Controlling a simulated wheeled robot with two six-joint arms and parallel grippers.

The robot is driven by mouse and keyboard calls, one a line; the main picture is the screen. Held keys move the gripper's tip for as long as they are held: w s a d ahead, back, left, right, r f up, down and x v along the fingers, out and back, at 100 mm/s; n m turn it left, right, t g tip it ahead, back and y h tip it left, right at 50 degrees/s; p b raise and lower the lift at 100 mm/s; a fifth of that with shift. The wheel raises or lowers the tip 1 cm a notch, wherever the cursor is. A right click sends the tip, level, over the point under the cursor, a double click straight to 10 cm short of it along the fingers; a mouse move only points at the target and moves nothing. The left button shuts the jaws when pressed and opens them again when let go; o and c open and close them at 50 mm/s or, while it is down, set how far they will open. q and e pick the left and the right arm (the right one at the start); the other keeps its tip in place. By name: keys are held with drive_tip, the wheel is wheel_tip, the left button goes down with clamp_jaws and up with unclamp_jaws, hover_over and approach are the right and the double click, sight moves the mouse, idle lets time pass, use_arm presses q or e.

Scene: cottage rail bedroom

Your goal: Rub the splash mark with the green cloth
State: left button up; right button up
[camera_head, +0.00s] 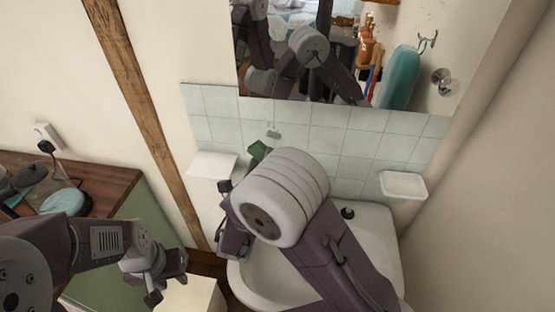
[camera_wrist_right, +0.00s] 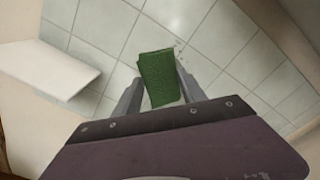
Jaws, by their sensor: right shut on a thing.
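My right gripper (camera_wrist_right: 158,92) is shut on the green cloth (camera_wrist_right: 158,70), which sticks out beyond its two fingers in the right wrist view. In the head view the cloth (camera_head: 259,149) shows just above my right arm, in front of the tiles; most of that gripper is hidden by the arm. A faint grey-green splash mark (camera_head: 273,134) is on the wall tiles, just above and right of the cloth. Small specks of it show at the cloth's upper right in the wrist view (camera_wrist_right: 179,44). Whether the cloth touches the tiles is unclear. My left gripper (camera_head: 166,284) is low at left, away from the cloth.
A white sink (camera_head: 385,235) lies below the tiles. A white shelf (camera_head: 211,165) is left of the cloth, and a soap dish (camera_head: 403,185) is at right. A mirror (camera_head: 350,60) hangs above. A wooden-topped cabinet (camera_head: 105,185) with items stands at left.

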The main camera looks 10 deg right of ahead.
sight(264, 147)
drive_tip(key=shift+s+a+r, duration=0.25)
drive_tip(key=shift+s+r, duration=0.15)
drive_tip(key=shift+s, duration=0.25)
drive_tip(key=shift+r, duration=0.15)
drive_tip(key=x, duration=0.5)
drive_tip(key=shift+w+f, duration=0.1)
drive_tip(key=shift+f, duration=0.15)
drive_tip(key=shift+w+d+r, duration=0.1)
drive_tip(key=shift+w+r, duration=0.1)
use_arm(q)
drive_tip(key=shift+s+a+r, duration=0.1)
drive_tip(key=shift+s+a, duration=0.15)
drive_tip(key=shift+s, duration=0.45)
drive_tip(key=shift+w, duration=0.1)
use_arm(e)
drive_tip(key=shift+w+f, duration=0.1)
drive_tip(key=shift+w, duration=0.05)
drive_tip(key=shift+w+d, duration=0.15)
drive_tip(key=shift+w, duration=0.1)
